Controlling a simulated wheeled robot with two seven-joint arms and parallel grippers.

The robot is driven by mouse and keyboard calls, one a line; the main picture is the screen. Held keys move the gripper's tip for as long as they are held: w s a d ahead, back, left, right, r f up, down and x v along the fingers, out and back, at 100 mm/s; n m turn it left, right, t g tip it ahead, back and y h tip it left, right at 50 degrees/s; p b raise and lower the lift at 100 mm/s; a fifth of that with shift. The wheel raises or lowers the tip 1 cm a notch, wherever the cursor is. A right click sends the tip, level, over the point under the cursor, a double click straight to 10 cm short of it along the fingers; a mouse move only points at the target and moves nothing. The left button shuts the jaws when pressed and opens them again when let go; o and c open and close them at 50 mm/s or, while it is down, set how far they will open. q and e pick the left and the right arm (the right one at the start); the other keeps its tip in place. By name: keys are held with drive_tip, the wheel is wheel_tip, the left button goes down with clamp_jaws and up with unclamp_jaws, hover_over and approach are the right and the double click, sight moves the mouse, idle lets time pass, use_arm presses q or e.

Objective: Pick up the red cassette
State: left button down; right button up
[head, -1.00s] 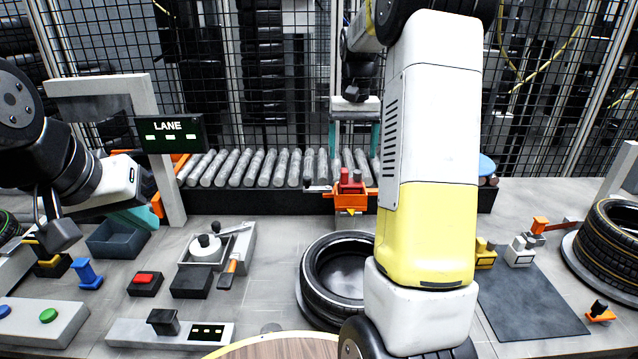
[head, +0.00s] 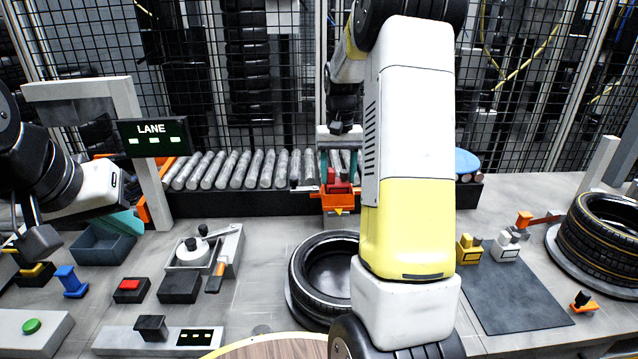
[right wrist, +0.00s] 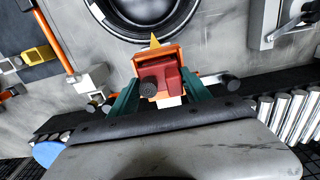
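The red cassette (head: 339,187) sits upright in an orange holder (head: 338,203) in front of the roller conveyor. In the right wrist view the red cassette (right wrist: 172,78) lies between my right gripper's teal fingers, with a dark round knob beside it. My right gripper (head: 338,168) is open, coming down from above with one finger on each side of the cassette's top. Whether the fingers touch it is not clear. My left gripper (head: 122,224) is at the left, over a grey bin; its finger gap is hidden.
A tyre (head: 322,275) lies in front of the holder, partly hidden by my right arm. The roller conveyor (head: 235,169) runs behind. A LANE sign (head: 152,138) hangs at left. Another tyre (head: 605,238) and a dark mat (head: 510,297) are at right. A wire fence closes the back.

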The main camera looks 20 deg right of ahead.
drive_tip(key=c, duration=0.8)
drive_tip(key=shift+r, duration=0.2)
